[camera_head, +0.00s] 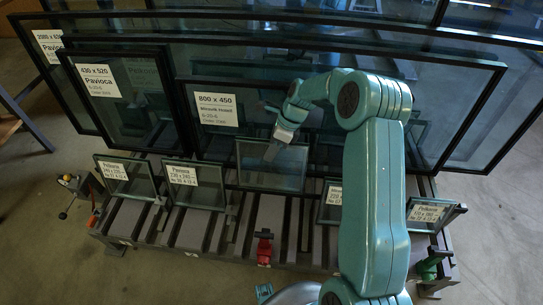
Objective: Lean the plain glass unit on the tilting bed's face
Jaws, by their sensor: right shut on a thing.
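The plain glass unit (254,172) is a small dark-framed pane with no label, near the middle of the head view. My right gripper (273,148) is shut on its upper edge, and the unit hangs roughly upright, its face toward me. It is in front of the large pane labelled 800 x 450 (217,110). The tilting bed (191,229) is the dark slatted frame below and behind it. I cannot tell whether the unit's lower edge touches the bed.
Small labelled panes (195,190) stand along the bed's front, one at left (125,180) and others at right (432,214). Larger panes (120,98) lean behind. A red clamp (264,248) and a green one (428,268) are on the front edge. My right arm hides part of the bed's right side.

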